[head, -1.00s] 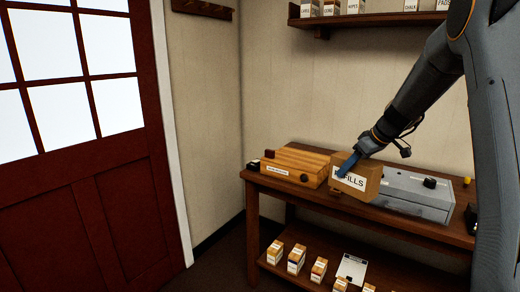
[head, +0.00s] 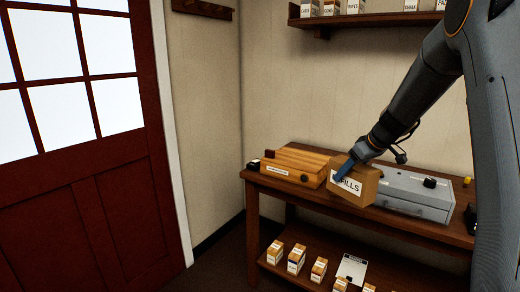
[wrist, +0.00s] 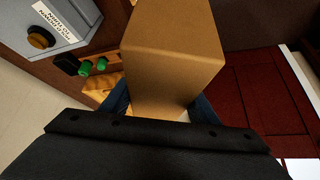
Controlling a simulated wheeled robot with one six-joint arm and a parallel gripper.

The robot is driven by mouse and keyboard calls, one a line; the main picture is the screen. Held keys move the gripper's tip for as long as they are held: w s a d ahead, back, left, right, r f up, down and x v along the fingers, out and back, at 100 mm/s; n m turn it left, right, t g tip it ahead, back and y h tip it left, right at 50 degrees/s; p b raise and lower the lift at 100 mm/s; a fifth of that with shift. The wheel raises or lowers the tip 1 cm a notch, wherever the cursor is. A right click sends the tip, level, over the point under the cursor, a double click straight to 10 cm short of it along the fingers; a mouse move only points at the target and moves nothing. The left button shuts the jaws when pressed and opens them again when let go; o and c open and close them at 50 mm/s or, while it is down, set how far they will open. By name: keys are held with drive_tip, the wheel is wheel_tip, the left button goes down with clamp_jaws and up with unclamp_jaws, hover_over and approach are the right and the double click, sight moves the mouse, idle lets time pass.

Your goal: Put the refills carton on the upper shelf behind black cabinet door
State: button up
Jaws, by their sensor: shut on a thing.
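The refills carton (head: 358,184) is a brown box with a white label, partly covered by a finger so that only "ILLS" reads clearly. My gripper (head: 345,172) is shut on it and holds it in front of the table, between the wooden box and the grey unit in the picture. In the wrist view the carton (wrist: 172,50) fills the upper middle, with blue fingers (wrist: 158,108) at both its sides. No black cabinet door or upper shelf behind one is in view.
A wooden box (head: 290,168) and a grey drawer unit (head: 415,197) stand on the table (head: 262,184). Several small cartons (head: 297,258) stand on its lower shelf. A wall shelf (head: 345,22) holds more boxes. A red door (head: 90,190) is at left.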

sight(340, 194)
drive_tip(key=s+a+f+m+h, duration=0.1)
drive_tip(key=f, duration=0.1)
drive_tip(key=s+a+f+m+h, duration=0.1)
drive_tip(key=f+m, duration=0.1)
drive_tip(key=s+a+f+m+t, duration=0.1)
drive_tip(key=s+f+m, duration=0.1)
drive_tip(key=shift+s+a+f+h, duration=0.1)
drive_tip(key=shift+a+f+h, duration=0.15)
drive_tip(key=shift+h, duration=0.15)
drive_tip(key=shift+s+a+f+m+h, duration=0.1)
drive_tip(key=shift+s+f+m+h, duration=0.25)
drive_tip(key=shift+s+m, duration=0.3)
drive_tip(key=shift+w, duration=0.1)
